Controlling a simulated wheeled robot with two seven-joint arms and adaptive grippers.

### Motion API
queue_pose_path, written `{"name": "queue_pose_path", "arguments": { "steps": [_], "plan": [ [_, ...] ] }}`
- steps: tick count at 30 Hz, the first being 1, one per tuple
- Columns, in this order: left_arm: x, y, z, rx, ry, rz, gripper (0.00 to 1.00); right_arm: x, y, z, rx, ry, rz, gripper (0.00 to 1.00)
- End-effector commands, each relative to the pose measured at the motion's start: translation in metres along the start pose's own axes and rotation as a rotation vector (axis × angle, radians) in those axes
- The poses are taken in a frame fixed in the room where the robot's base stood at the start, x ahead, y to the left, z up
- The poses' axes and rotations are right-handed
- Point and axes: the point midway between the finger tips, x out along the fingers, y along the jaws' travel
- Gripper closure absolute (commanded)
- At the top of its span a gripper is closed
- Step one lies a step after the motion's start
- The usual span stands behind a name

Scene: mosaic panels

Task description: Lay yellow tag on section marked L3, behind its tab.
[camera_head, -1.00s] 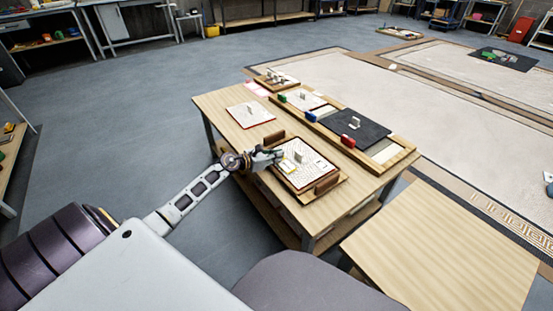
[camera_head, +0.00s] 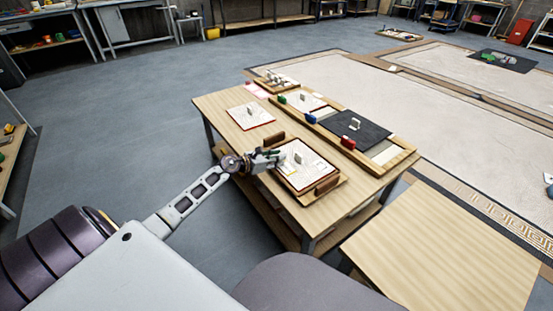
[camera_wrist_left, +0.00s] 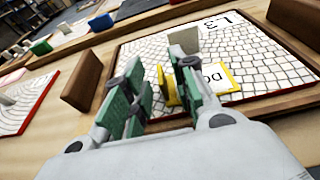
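The panel marked L3 (camera_wrist_left: 270,48) is cream with a cracked mosaic pattern and a red edge. It lies on a wooden tray in the middle of the near table, and it also shows in the head view (camera_head: 312,163). A grey upright tab (camera_wrist_left: 184,41) stands on it near the L3 label. The yellow tag (camera_wrist_left: 221,78), a white card with a yellow border and partly hidden black letters, lies on the panel on the camera's side of the tab. My left gripper (camera_wrist_left: 165,88) is open, its green-padded fingers either side of the tag's yellow upright piece. My right gripper is out of view.
Brown wooden blocks (camera_wrist_left: 82,82) stand at the tray's sides. Another red-edged panel (camera_head: 250,115) lies to the left. Behind is a long wooden tray with a dark panel (camera_head: 354,129) and red, blue and green blocks. Bare tabletop (camera_head: 215,101) shows at the left corner.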

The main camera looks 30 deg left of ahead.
Motion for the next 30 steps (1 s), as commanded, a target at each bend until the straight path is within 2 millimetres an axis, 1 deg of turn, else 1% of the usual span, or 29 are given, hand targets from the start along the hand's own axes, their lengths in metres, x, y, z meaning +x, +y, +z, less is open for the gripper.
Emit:
{"name": "queue_pose_path", "arguments": {
  "steps": [11, 20, 27, 30],
  "plan": [
    [-0.002, 0.000, 0.003, 0.000, 0.000, 0.000, 0.73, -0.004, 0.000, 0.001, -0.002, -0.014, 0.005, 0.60],
    [-0.022, 0.000, 0.003, 0.000, 0.002, 0.000, 0.73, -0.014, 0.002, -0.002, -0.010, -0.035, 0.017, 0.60],
    [-0.041, 0.000, 0.003, 0.000, 0.001, 0.000, 0.73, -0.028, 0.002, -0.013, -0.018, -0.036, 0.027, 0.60],
    [-0.049, 0.000, 0.003, 0.000, 0.001, 0.001, 0.73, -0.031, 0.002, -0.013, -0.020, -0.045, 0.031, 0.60]
  ]
}}
